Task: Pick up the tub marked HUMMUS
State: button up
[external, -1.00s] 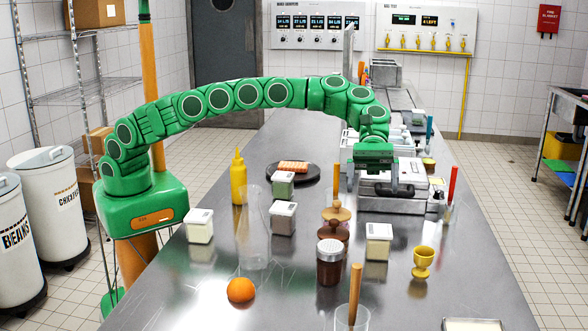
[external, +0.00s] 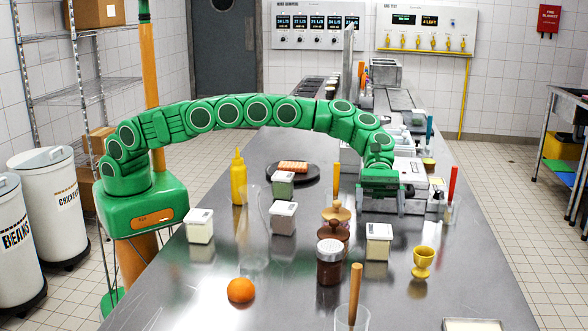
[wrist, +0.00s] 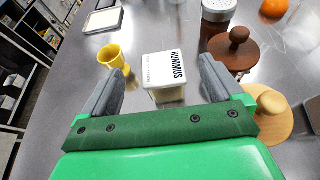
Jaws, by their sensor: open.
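The tub marked HUMMUS (wrist: 165,68) is a squarish, pale tub with a white lid. Its name shows on the lid in the wrist view. In the external view this tub (external: 379,242) stands upright on the steel counter, between a yellow egg cup and a brown wooden-knobbed item. My gripper (wrist: 161,78) is open and empty, with its two grey fingers apart. In the wrist view the tub appears between and beyond the fingertips, with no contact visible. In the external view my gripper (external: 382,190) hangs above the counter, behind the tub.
The yellow egg cup (external: 423,262) and the brown knobbed item (external: 333,238) flank the tub. A shaker jar (external: 329,265) stands at front left. Other tubs (external: 199,226), (external: 283,218), (external: 283,185) stand further left. An orange (external: 240,290) lies on the counter (external: 455,290).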

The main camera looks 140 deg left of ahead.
aim_at(380, 230)
jog(key=f, duration=0.1)
jog(key=w+d, duration=0.1)
jog(key=f, duration=0.1)
jog(key=shift+w+d+f, duration=0.25)
jog(key=shift+f, duration=0.05)
jog(key=shift+w+d+f, duration=0.1)
jog(key=shift+w+d, duration=0.15)
jog(key=shift+c, duration=0.2)
jog(key=c, duration=1.1)
jog(key=shift+c, duration=0.2)
